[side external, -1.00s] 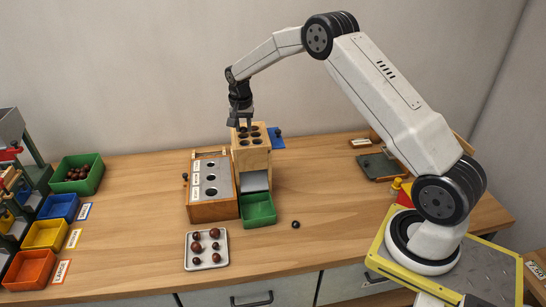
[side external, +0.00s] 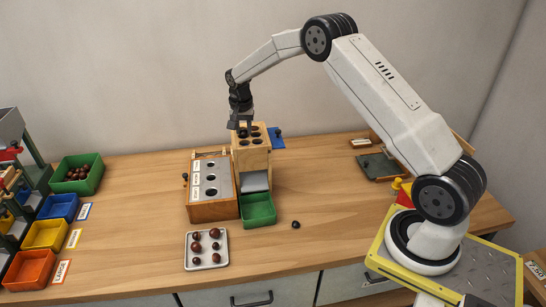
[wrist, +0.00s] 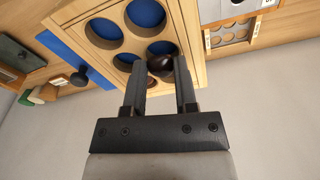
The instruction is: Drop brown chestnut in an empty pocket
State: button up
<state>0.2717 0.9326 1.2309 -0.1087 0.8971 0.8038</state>
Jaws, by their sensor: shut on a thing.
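The other pockets in the wrist view, such as the upper left one (wrist: 103,29), show bare blue bottoms and look empty.
A green tray (side external: 258,222) stands before the block, and a wooden sizing box with round holes (side external: 212,212) stands left of it. A white tray (side external: 190,265) holds several chestnuts. One dark chestnut (side external: 296,225) lies on the table. Coloured bins (side external: 58,206) are far left.

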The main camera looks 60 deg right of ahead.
dwell(0.4)
jog(key=o, duration=1.2)
jog(key=shift+r, duration=2.9)
